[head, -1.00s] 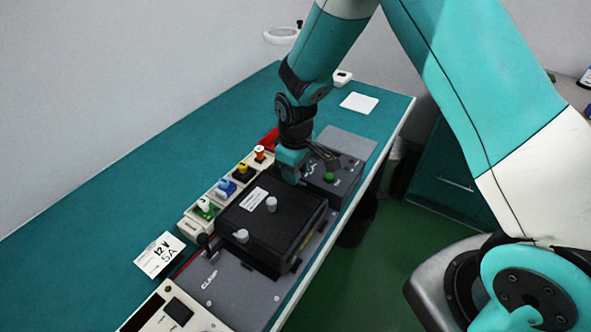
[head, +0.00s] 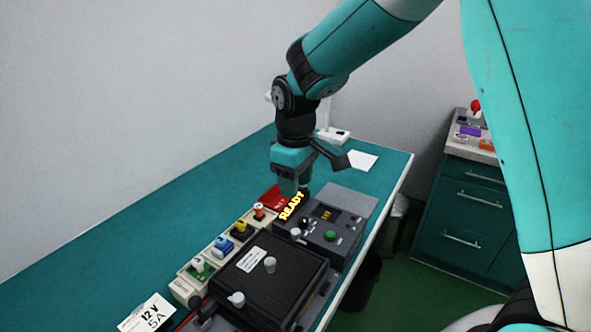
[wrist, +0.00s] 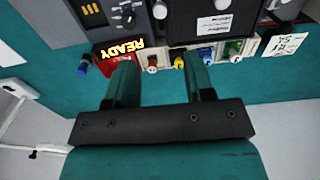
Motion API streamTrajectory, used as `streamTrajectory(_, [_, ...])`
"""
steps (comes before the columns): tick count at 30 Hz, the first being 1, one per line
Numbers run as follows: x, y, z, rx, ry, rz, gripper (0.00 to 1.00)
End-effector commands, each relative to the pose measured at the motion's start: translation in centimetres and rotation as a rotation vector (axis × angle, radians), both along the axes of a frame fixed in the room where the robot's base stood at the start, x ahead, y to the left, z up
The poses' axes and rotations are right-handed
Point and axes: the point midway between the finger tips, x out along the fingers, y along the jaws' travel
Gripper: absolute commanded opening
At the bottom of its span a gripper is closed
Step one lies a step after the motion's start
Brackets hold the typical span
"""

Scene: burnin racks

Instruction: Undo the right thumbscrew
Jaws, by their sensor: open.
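A black box lid (head: 245,283) carries two pale thumbscrews, one toward its far right (head: 270,264) and one at its near edge (head: 236,299). A white label (head: 251,260) lies beside the far one. My gripper (head: 296,193) hangs beyond the lid, near the lit READY sign (head: 291,206), apart from both thumbscrews. In the wrist view my gripper (wrist: 158,70) is open, with nothing between its two fingers. There a thumbscrew (wrist: 222,4) shows at the top edge, next to the label; the other cannot be made out.
A grey control box (head: 325,225) with a green button (head: 330,236), knobs and an orange display stands beyond the lid. A strip of coloured connectors (head: 222,246) runs along the left. A 12 V card (head: 148,314) lies near the front. Bare teal bench lies to the left.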

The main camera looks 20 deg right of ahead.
Motion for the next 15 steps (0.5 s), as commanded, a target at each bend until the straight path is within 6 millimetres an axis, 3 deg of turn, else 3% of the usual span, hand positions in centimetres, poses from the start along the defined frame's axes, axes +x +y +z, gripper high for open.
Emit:
streamTrajectory(6, [0.0, 0.0, 3.2, 0.000, -0.002, 0.000, 0.48])
streamTrajectory(15, [0.0, 0.0, 4.0, -0.001, 0.001, 0.000, 0.48])
